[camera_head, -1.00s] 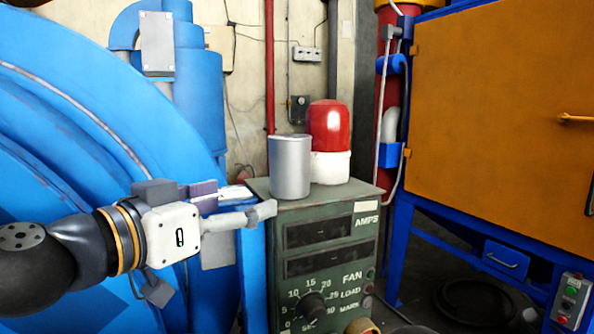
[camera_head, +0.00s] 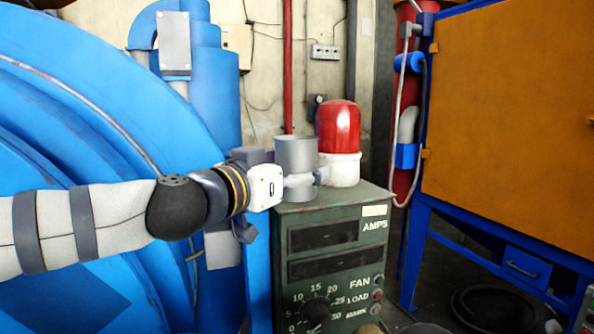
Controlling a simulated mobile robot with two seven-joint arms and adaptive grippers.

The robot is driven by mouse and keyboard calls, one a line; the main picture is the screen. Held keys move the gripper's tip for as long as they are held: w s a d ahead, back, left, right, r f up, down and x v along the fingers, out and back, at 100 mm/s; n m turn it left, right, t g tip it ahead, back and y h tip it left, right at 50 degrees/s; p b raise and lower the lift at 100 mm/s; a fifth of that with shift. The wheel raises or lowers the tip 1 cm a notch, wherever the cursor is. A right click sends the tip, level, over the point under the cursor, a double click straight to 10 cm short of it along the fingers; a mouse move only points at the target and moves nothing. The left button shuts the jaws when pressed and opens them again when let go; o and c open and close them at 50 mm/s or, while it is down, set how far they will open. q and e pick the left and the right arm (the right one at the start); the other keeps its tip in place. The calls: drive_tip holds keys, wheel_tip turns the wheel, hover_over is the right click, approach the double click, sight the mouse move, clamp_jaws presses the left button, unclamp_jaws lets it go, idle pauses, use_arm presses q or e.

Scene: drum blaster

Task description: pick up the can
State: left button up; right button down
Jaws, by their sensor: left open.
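A plain grey metal can (camera_head: 296,152) stands upright on the top of the green control box (camera_head: 330,215), near its left side. My left gripper (camera_head: 310,180) reaches in from the left at the can's height. Its near finger crosses in front of the can's lower part, and the far finger is mostly hidden behind the can. The jaws are open around the can; I cannot tell whether they touch it. My right gripper is not in view.
A red beacon lamp with a white base (camera_head: 339,140) stands just right of the can, close to the fingertips. A large blue drum machine (camera_head: 90,120) fills the left. An orange cabinet (camera_head: 510,120) on a blue frame stands at the right.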

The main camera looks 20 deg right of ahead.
use_arm(q)
drive_tip(key=c, duration=1.4)
